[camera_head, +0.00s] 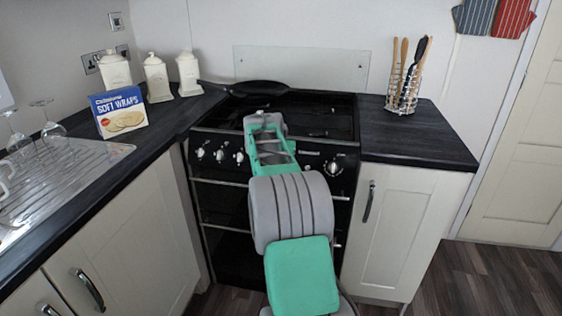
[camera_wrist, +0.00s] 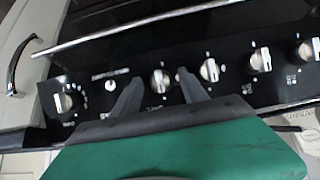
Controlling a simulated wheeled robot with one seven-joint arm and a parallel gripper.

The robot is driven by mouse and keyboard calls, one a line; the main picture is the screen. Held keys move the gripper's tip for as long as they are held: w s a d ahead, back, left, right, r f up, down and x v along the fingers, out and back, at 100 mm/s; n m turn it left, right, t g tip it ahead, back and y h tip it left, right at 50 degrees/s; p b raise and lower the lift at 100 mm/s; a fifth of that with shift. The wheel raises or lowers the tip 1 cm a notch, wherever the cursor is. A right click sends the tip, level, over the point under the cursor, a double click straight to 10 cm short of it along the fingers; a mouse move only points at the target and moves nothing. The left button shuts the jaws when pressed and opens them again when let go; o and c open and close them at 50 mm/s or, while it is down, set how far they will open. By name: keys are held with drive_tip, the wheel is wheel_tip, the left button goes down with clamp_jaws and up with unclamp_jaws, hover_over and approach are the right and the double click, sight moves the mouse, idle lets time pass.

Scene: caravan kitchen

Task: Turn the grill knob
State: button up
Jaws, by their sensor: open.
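The black cooker (camera_head: 315,198) stands between the worktops, with a row of silver knobs on its front panel. In the wrist view my gripper (camera_wrist: 159,77) is open, pointing at the panel. Its two fingers lie on either side of one silver knob (camera_wrist: 161,81); I cannot tell whether they touch it. Other knobs are a right neighbour (camera_wrist: 209,70) and a far-left knob (camera_wrist: 62,102), which in the head view is the right-hand knob (camera_head: 335,167). The labels are too small to read, so I cannot tell which is the grill knob. My arm hides the middle of the panel and my fingertips in the head view.
A black pan (camera_head: 259,88) sits at the back of the hob. A utensil rack (camera_head: 405,92) stands on the right worktop. White canisters (camera_head: 157,78), a soft wraps box (camera_head: 119,111) and glasses (camera_head: 50,126) are on the left. An oven door rail (camera_wrist: 150,22) runs close to the panel.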

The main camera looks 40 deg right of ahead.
drive_tip(key=v, duration=0.7)
drive_tip(key=shift+a+r+p, duration=0.2)
drive_tip(key=shift+r+p, duration=0.15)
drive_tip(key=shift+s, duration=0.15)
